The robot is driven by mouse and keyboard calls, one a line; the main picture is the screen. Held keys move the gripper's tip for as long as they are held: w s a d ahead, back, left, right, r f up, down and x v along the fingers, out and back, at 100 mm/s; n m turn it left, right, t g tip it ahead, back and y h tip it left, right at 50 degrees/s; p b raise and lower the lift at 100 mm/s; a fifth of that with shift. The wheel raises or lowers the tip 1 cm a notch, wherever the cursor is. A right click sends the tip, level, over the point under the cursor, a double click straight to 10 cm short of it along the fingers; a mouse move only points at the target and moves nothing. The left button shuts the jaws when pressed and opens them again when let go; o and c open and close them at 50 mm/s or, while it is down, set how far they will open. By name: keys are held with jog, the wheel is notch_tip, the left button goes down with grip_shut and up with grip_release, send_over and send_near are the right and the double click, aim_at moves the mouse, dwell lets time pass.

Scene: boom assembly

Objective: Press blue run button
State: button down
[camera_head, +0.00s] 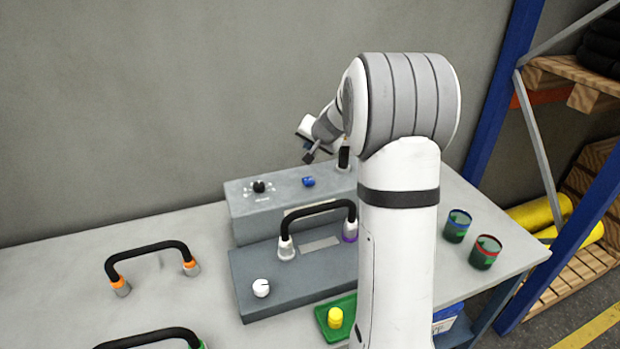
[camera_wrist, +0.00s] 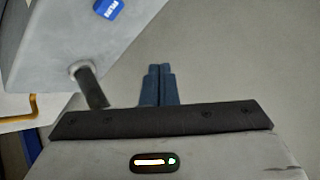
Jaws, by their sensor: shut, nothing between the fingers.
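The blue run button (camera_head: 308,182) sits on top of a grey control box (camera_head: 240,207) at the back of the table. My gripper (camera_head: 308,157) is shut and empty, and shows above the button in the head view. In the wrist view my closed fingertips (camera_wrist: 160,68) show against bare grey surface beside the box, apart from the button.
A black knob (camera_head: 259,186) is left of the button. A black lever (camera_wrist: 90,87) stands on the box, close to my fingers in the wrist view. A grey fixture (camera_head: 246,270) with a black handle (camera_head: 318,209) lies in front. Two cups (camera_head: 457,226) (camera_head: 485,252) stand right of my arm.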

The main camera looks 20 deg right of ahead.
jog(key=shift+f, duration=0.1)
jog(key=b, duration=0.7)
send_over(310, 181)
notch_tip(310, 181, down, 8)
jog(key=shift+r, duration=0.1)
jog(key=shift+f+b, duration=0.4)
jog(key=shift+f, duration=0.05)
jog(key=shift+s+f, duration=0.1)
jog(key=shift+f, duration=0.05)
dwell(1.2)
jog(key=shift+f+b, duration=0.3)
jog(key=shift+b, duration=0.35)
jog(key=shift+f+b, duration=0.5)
jog(key=shift+b, duration=0.15)
dwell(0.5)
jog(key=shift+r, duration=0.1)
jog(key=shift+r+p, duration=0.65)
jog(key=shift+r, duration=0.25)
